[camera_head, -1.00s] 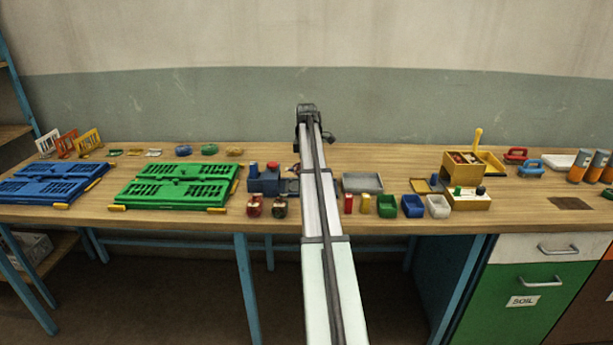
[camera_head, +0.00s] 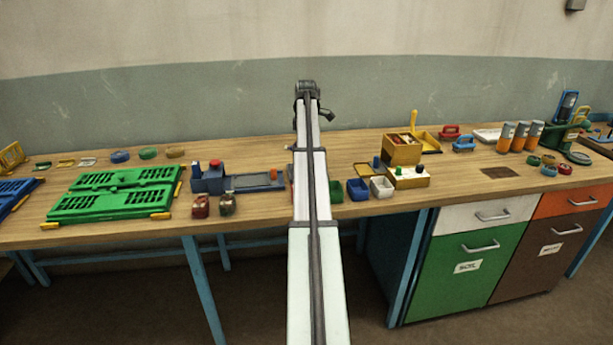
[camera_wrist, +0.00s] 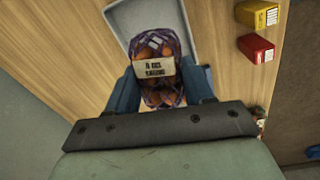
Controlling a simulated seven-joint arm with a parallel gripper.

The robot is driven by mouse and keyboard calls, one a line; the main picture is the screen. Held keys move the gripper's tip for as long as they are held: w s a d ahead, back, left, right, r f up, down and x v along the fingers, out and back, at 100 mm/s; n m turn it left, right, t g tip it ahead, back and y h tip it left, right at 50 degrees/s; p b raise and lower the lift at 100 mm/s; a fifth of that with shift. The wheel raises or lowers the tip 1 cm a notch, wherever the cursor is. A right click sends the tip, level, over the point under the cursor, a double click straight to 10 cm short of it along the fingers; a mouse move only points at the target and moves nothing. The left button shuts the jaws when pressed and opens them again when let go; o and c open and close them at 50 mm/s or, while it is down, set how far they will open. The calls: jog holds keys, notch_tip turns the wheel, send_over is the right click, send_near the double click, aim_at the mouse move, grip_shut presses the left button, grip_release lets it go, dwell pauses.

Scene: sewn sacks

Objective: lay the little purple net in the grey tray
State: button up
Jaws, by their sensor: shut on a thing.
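The little purple net (camera_wrist: 158,45), with orange contents and a pale printed label, shows in the wrist view. My gripper (camera_wrist: 161,84) is shut on it, with one blue finger on each side. The grey tray (camera_wrist: 118,12) lies just beyond and under the net in the wrist view. The net overlaps the tray there, and I cannot tell whether they touch. In the head view my arm hides the gripper, the net and the tray.
In the wrist view a red box (camera_wrist: 257,48) and a yellow box (camera_wrist: 258,14) stand right of the tray. In the head view a green bin (camera_head: 335,191), a blue bin (camera_head: 358,189) and a white bin (camera_head: 381,187) stand right of my arm.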

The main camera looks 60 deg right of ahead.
jog(key=shift+s+d, duration=0.65)
jog(key=shift+d, duration=0.3)
jog(key=shift+w+d, duration=0.1)
jog(key=shift+d, duration=0.2)
jog(key=shift+w+n, duration=0.15)
jog(key=shift+n, duration=0.35)
jog(key=shift+d+n, duration=0.1)
jog(key=shift+n, duration=0.6)
jog(key=shift+f, duration=5)
jog(key=shift+f, duration=0.15)
jog(key=o, duration=1.2)
jog(key=r, duration=1.2)
jog(key=shift+s+a+r, duration=0.15)
jog(key=shift+s+a, duration=0.1)
